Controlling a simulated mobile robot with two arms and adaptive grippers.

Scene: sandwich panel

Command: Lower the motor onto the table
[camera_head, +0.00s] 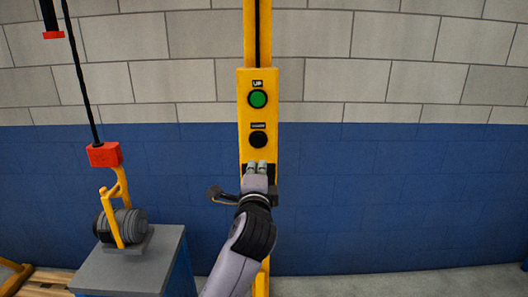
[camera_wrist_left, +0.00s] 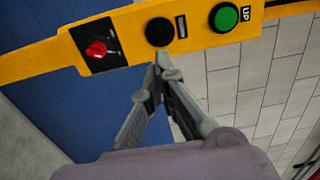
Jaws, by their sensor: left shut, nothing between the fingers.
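The motor (camera_head: 130,224) is a grey cylinder in a yellow hook frame (camera_head: 118,190), hung below a red hoist block (camera_head: 104,154) on a dark cable. It sits at the top of the grey table (camera_head: 115,274); I cannot tell whether its base bears fully on it. A yellow control panel (camera_head: 243,120) carries a green UP button (camera_head: 258,99) and a black button (camera_head: 258,139) below it. My left gripper (camera_head: 257,167) is shut and empty, just below the black button. In the left wrist view its fingertips (camera_wrist_left: 162,58) are near the black button (camera_wrist_left: 159,32); contact is unclear.
A red switch (camera_wrist_left: 97,49) on a black plate sits on the panel beyond the black button, in the left wrist view. A wooden pallet (camera_head: 45,284) lies on the floor at the lower left. The floor to the right is clear.

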